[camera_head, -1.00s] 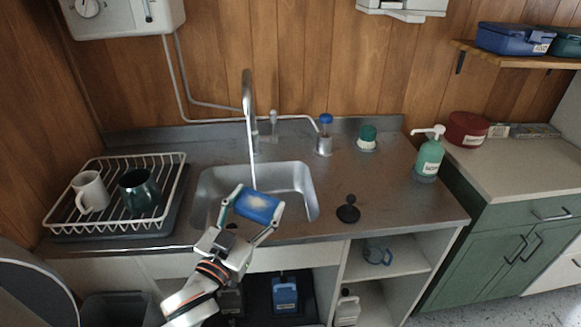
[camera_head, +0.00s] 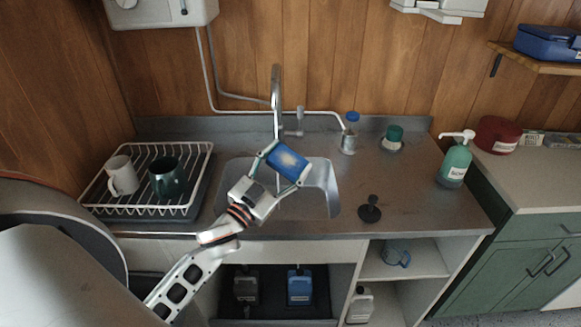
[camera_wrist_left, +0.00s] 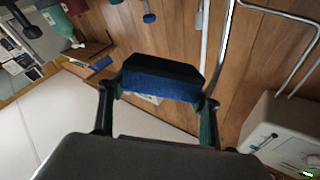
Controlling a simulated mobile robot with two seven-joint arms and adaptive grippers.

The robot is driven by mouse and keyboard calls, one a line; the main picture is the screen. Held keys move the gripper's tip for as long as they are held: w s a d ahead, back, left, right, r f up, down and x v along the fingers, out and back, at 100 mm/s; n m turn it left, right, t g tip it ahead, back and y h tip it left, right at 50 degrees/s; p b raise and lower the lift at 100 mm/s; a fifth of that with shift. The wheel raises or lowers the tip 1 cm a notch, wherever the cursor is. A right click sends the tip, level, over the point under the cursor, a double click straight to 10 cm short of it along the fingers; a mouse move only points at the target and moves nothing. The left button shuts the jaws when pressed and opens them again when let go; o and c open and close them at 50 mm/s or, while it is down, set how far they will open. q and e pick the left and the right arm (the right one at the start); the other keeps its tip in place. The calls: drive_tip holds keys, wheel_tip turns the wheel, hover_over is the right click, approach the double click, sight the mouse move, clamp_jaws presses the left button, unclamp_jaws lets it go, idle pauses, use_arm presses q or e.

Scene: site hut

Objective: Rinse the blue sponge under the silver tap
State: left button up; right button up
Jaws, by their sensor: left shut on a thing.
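The sponge also shows between the fingers in the left wrist view (camera_wrist_left: 160,86), blue with a dark face. The silver tap (camera_head: 276,95) stands behind the sink, its spout above the sponge's left part. A thin pale line, seemingly running water, shows below the sponge. I cannot tell whether it strikes the sponge. My right gripper is not in view.
A dish rack (camera_head: 150,205) with two mugs stands left of the sink. A black plunger-like object (camera_head: 371,208), a blue-topped container (camera_head: 350,133), a green-topped brush (camera_head: 393,138) and a green pump bottle (camera_head: 455,163) stand to the right. Counter around the plunger is clear.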

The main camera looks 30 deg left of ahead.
sight(282, 153)
use_arm(q)
drive_tip(key=shift+w+a+f+b, duration=0.25)
drive_tip(key=shift+w+a+b, duration=0.2)
drive_tip(key=shift+w+a, duration=0.45)
drive_tip(key=shift+w+a+f+b, duration=0.3)
drive_tip(key=shift+w+a+b, duration=0.15)
drive_tip(key=shift+w+a, duration=0.3)
drive_tip(key=shift+w+a+f, duration=0.15)
drive_tip(key=shift+w+a, duration=0.45)
drive_tip(key=shift+a, duration=0.25)
drive_tip(key=shift+w+a+f, duration=0.15)
drive_tip(key=shift+w+a, duration=0.45)
drive_tip(key=shift+a, duration=0.2)
drive_tip(key=shift+w+d, duration=0.1)
drive_tip(key=shift+w, duration=0.05)
drive_tip(key=shift+w+d, duration=0.35)
drive_tip(key=shift+s+a, duration=0.1)
drive_tip(key=shift+s+a+p, duration=0.35)
drive_tip(key=shift+s, duration=0.05)
